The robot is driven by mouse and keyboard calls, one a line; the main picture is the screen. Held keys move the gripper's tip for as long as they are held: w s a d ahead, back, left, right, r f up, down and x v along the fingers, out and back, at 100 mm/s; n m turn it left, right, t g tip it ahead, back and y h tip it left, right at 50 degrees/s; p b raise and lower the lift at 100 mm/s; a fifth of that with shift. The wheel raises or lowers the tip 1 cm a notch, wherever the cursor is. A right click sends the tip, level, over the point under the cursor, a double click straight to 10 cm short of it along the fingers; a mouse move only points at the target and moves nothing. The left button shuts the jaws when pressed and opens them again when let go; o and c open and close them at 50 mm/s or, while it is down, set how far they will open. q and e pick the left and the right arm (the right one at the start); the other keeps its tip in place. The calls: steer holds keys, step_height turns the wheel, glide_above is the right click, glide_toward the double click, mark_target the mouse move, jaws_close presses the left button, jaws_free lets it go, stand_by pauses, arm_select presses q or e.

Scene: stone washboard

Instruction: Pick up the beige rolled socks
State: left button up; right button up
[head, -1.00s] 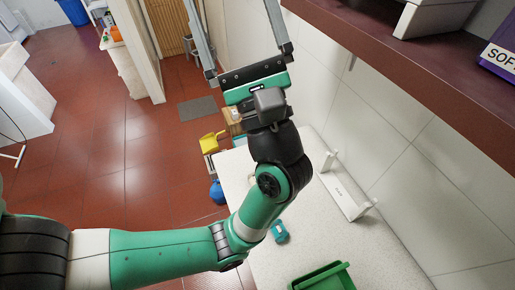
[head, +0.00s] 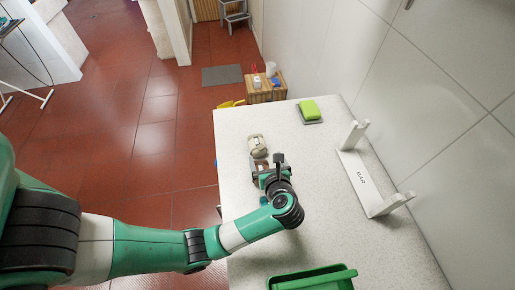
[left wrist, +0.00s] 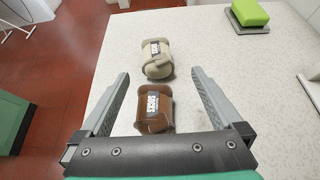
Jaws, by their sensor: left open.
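The beige rolled socks (head: 257,145) lie on the speckled white counter in the head view, with a paper band around them. They also show in the left wrist view (left wrist: 157,60), beyond my fingertips. A brown rolled pair of socks (left wrist: 154,108) lies nearer, between my open fingers in that view; in the head view it is mostly hidden by my gripper. My left gripper (left wrist: 158,80) is open and empty above the counter, pointing at the socks; it also shows in the head view (head: 258,165). My right gripper is not in view.
A green sponge on a grey dish (head: 310,112) lies at the counter's far end. A white rack (head: 368,180) stands by the tiled wall, right. A green bin (head: 310,280) is at the front. The counter (head: 325,225) is clear between them.

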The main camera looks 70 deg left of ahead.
arm_select(q)
glide_toward(257, 142)
steer(key=shift+w+a+f+b, duration=0.2)
steer(key=shift+w+a+f, duration=0.1)
steer(key=shift+a+f, duration=0.15)
steer(key=shift+w+a+f+b, duration=0.25)
steer(key=shift+a+f, duration=0.1)
steer(key=shift+a, duration=0.2)
steer(key=x, duration=0.3)
steer(key=b+x, duration=0.1)
steer(key=shift+s+a+f, duration=0.1)
steer(key=shift+s+a, duration=0.2)
steer(key=shift+a, duration=0.05)
steer(key=shift+w+a+f, duration=0.1)
steer(key=shift+w+a, duration=0.05)
steer(key=shift+a, duration=0.1)
steer(key=c, duration=1.4)
